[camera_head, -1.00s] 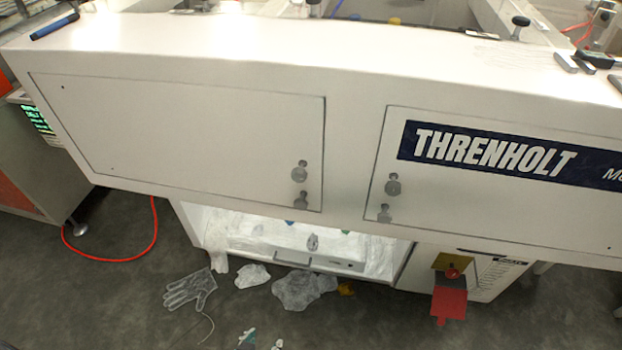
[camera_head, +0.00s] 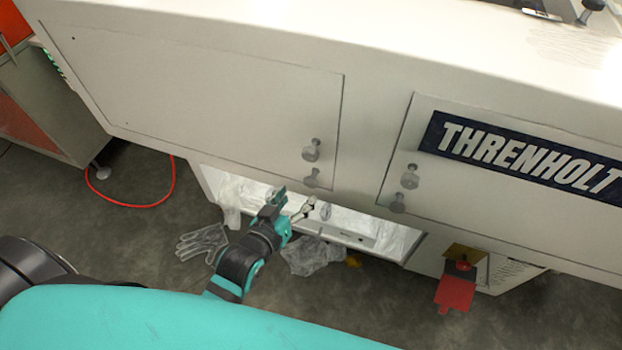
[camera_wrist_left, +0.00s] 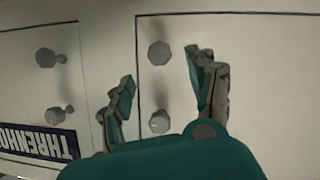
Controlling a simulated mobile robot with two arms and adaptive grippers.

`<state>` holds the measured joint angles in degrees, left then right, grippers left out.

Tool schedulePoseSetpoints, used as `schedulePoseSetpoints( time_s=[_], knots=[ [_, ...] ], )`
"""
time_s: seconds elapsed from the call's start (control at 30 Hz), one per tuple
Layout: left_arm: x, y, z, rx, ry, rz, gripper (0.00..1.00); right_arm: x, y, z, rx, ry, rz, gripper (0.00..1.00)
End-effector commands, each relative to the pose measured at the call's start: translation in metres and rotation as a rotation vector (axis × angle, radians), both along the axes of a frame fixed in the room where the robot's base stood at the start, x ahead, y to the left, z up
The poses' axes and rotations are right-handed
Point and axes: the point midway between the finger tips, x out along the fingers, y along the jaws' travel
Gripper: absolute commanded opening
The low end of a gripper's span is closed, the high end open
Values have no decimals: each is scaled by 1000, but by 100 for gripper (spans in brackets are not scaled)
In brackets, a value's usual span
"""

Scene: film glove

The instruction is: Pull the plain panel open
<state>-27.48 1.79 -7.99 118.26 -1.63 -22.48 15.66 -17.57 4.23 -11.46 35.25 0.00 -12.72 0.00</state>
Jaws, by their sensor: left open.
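The plain panel (camera_head: 200,90) is a closed flat white door on the left of the machine front, with two grey knobs near its right edge, an upper knob (camera_head: 311,149) and a lower knob (camera_head: 312,177). My left gripper (camera_head: 295,200) is open and empty, just below the lower knob in the head view. In the left wrist view the gripper (camera_wrist_left: 160,70) faces the plain panel (camera_wrist_left: 260,70). One knob (camera_wrist_left: 158,53) shows between the fingertips and another (camera_wrist_left: 159,122) lies closer to the palm. I see no contact. My right gripper is not in view.
The labelled THRENHOLT door (camera_head: 540,170) with its own knobs (camera_head: 409,176) is to the right. Below is an open lit bay with a drawer (camera_head: 345,235). A clear glove (camera_head: 203,242), plastic film (camera_head: 312,256) and a red hose (camera_head: 135,205) lie on the floor.

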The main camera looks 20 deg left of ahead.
Motion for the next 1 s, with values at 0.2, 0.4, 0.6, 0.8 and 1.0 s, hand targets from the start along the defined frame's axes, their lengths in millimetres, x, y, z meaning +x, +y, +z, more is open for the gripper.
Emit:
schedulePoseSetpoints(
  time_s=[0.2,0.4,0.6,0.8,1.0],
  knots=[
    [44,-7,-17,-1,-1,1,58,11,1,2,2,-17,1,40],
    [71,-10,-29,-1,0,0,58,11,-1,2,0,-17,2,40],
    [82,-12,-33,-1,0,0,58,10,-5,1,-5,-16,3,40],
    [83,-12,-33,-1,0,0,58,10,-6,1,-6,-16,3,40],
    [82,-12,-33,-1,0,0,40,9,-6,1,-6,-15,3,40]
  ],
)
